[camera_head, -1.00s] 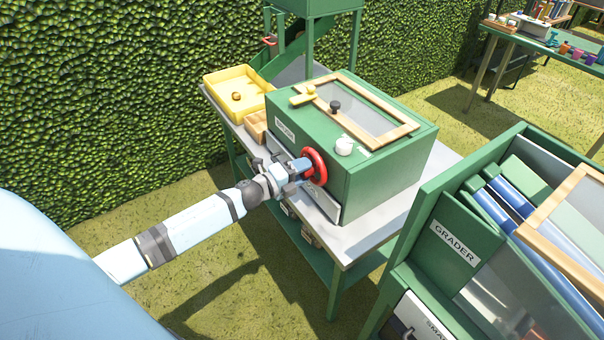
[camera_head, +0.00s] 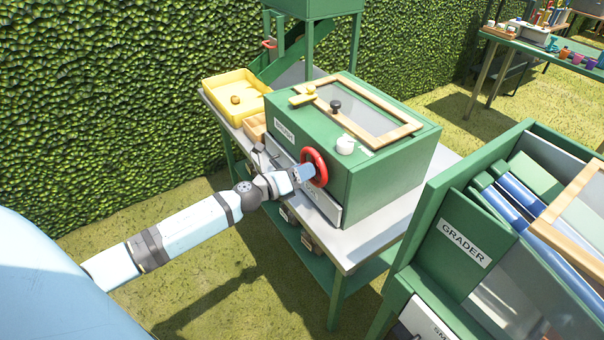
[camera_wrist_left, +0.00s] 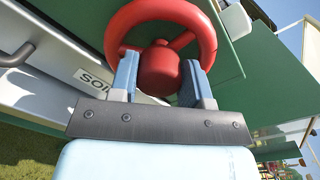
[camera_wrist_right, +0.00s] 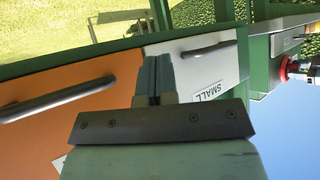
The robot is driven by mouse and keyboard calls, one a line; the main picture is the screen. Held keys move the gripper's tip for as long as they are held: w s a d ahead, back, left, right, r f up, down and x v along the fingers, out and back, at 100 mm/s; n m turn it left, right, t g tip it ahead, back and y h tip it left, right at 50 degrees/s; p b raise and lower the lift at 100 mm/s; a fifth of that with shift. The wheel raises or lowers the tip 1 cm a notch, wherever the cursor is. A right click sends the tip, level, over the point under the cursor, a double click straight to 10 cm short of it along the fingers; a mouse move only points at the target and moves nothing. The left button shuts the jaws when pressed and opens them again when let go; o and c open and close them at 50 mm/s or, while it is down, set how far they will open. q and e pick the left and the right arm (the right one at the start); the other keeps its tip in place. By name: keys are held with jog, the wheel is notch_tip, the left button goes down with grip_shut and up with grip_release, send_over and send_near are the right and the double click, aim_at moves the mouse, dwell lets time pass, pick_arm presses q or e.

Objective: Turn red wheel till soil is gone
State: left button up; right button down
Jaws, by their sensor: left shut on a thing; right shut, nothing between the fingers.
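The red wheel (camera_head: 314,167) is on the front of a green box-shaped machine (camera_head: 390,165) on a metal-topped table. My left gripper (camera_head: 305,173) is at the wheel. In the left wrist view the wheel's rim (camera_wrist_left: 205,30) surrounds a red hub (camera_wrist_left: 158,68), and the left fingers are shut with the hub between them. A drawer (camera_wrist_left: 50,75) beside it carries a label starting "SOI". The window (camera_head: 345,108) on top looks grey; I cannot make out soil through it. My right gripper (camera_wrist_right: 156,78) is shut and empty, in front of a white drawer marked "SMALL" (camera_wrist_right: 205,70).
A green grader (camera_head: 463,243) stands close on the right. A yellow tray (camera_head: 237,98) with a small orange-brown item sits at the table's back left. An orange drawer (camera_wrist_right: 75,95) with a dark handle is near my right gripper. A hedge (camera_head: 120,90) closes the left.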

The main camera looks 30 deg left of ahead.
pick_arm(q)
jog(key=shift+m, duration=0.3)
jog(key=o, duration=0.9)
jog(key=shift+s, duration=0.1)
jog(key=b+v, duration=0.2)
jog(key=v, duration=1.1)
jog(key=shift+s+a, duration=0.1)
jog(key=shift+s, duration=0.25)
